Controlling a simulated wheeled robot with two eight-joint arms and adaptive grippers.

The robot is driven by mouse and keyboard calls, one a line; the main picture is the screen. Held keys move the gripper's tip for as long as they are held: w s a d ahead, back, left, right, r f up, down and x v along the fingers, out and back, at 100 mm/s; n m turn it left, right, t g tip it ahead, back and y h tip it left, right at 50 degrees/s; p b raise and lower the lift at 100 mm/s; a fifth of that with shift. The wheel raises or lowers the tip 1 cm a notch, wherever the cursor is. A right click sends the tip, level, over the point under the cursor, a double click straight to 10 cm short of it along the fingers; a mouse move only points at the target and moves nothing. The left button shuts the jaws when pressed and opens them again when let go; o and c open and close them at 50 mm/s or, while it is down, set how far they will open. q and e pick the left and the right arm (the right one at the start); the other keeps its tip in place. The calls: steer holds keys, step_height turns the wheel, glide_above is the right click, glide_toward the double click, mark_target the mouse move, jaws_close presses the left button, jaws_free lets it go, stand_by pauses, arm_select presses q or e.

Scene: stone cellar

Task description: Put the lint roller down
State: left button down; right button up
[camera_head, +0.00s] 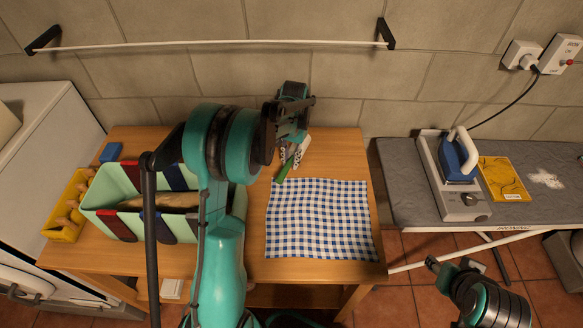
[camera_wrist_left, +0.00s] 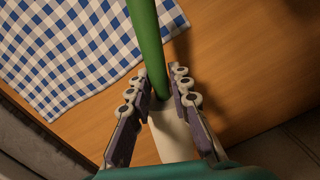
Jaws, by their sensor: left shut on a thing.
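The lint roller has a green handle (camera_wrist_left: 147,45) and a white part (camera_wrist_left: 172,132) that lies between the two fingers of my left gripper (camera_wrist_left: 158,85) in the left wrist view. The left gripper is shut on it. In the head view the left gripper (camera_head: 290,150) is over the back of the wooden table, and the green handle (camera_head: 284,171) points down-left beside the checked cloth's back edge. Whether the roller touches the table cannot be told. My right arm is at the lower right, and its gripper (camera_head: 440,264) shows only partly, away from the table.
A blue-and-white checked cloth (camera_head: 318,222) lies on the wooden table (camera_head: 335,147). A mint crate (camera_head: 105,198) and a yellow bin (camera_head: 66,232) stand left, near a blue block (camera_head: 110,152). An iron (camera_head: 458,158) stands on the ironing board (camera_head: 408,190) at right.

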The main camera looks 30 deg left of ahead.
mark_target(291, 173)
arm_select(q)
step_height(291, 173, down, 3)
steer(key=shift+f+b, duration=0.2)
steer(key=shift+b, duration=0.35)
steer(key=shift+f, duration=0.15)
steer(key=c, duration=1.4)
jaws_free()
